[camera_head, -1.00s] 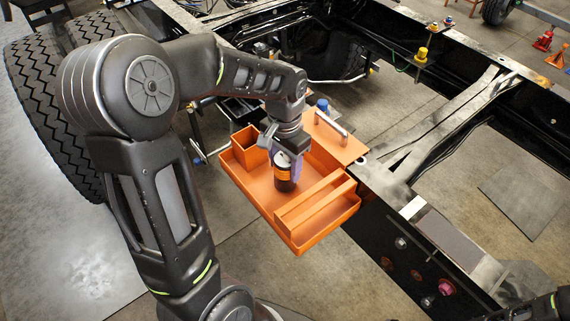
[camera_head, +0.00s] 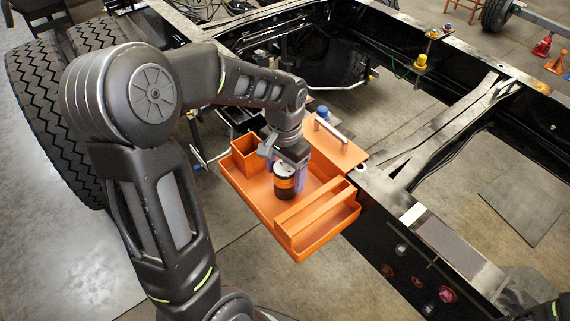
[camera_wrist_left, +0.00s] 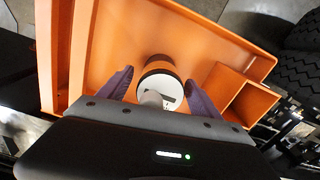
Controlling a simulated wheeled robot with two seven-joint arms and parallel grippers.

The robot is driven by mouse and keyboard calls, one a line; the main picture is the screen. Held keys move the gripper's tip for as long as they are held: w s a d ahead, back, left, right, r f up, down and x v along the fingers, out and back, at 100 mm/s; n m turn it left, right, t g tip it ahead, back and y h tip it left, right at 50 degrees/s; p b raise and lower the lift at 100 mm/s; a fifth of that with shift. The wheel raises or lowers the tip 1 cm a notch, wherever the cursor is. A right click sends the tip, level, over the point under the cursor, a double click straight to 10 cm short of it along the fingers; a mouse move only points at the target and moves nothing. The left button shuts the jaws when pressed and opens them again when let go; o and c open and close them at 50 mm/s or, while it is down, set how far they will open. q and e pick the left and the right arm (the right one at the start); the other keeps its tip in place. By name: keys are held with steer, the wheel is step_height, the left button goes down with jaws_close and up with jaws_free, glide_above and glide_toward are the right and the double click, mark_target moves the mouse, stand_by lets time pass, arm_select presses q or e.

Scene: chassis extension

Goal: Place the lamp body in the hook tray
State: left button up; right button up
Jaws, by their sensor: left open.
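The lamp body (camera_head: 285,189), a short black cylinder with an orange band, stands upright in the main compartment of the orange hook tray (camera_head: 252,196). In the left wrist view the lamp body (camera_wrist_left: 160,70) shows its pale round end with a dark mark. My left gripper (camera_head: 286,176) is over the tray. Its two purple fingers are open, one on each side of the lamp body, with gaps visible in the left wrist view (camera_wrist_left: 160,92). The palm hides part of the near side. My right gripper is not in view.
The tray has a small square bin (camera_head: 247,160) and a long narrow divider box (camera_head: 312,207). It hangs beside the black chassis rail (camera_head: 400,245), with a metal handle (camera_head: 331,131) at its back. A yellow-capped part (camera_head: 420,62) sits on the frame. Large tires (camera_head: 55,115) stand at left.

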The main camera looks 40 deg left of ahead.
arm_select(q)
step_height(320, 180, up, 12)
steer(key=shift+r+b, duration=0.15)
steer(key=shift+b, duration=0.2)
stand_by(0.9)
